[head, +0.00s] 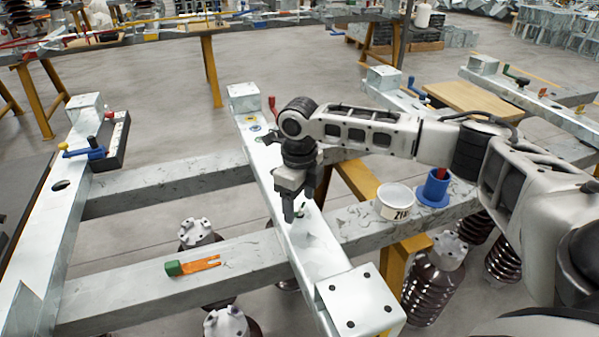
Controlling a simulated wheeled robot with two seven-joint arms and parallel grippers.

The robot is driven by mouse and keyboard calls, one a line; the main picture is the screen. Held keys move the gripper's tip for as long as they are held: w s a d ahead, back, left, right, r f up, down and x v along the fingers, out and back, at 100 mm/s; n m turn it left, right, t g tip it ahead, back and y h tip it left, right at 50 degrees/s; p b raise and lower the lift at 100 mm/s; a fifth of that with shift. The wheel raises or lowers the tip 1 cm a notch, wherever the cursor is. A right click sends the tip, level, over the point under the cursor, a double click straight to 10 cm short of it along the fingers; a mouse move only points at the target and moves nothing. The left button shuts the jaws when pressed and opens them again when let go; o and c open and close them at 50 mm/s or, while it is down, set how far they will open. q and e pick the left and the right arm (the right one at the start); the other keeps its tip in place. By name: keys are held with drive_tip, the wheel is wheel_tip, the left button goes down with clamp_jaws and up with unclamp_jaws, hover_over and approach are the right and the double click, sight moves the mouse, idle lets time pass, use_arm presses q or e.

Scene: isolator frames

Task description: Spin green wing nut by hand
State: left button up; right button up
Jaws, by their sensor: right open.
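My right arm comes in from the right, and my right gripper (292,206) points down over the middle galvanised steel beam (318,245). Its jaws are open. A small green piece, apparently the green wing nut (301,211), shows on the beam right at the fingertips. The fingers partly hide it, and I cannot tell whether they touch it or stand around it. My left gripper is not in view.
A white tub (395,203) and a blue cup (434,188) with a red-handled item stand on the crossbeam at right. A green-and-orange tool (193,266) lies on the front crossbeam. A black tray (112,142) and blue clamp (84,151) sit on the left beam. Brown insulators (433,280) hang below.

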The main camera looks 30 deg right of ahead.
sight(299, 207)
wheel_tip(299, 207, up, 15)
drive_tip(key=p, duration=0.1)
idle(0.3)
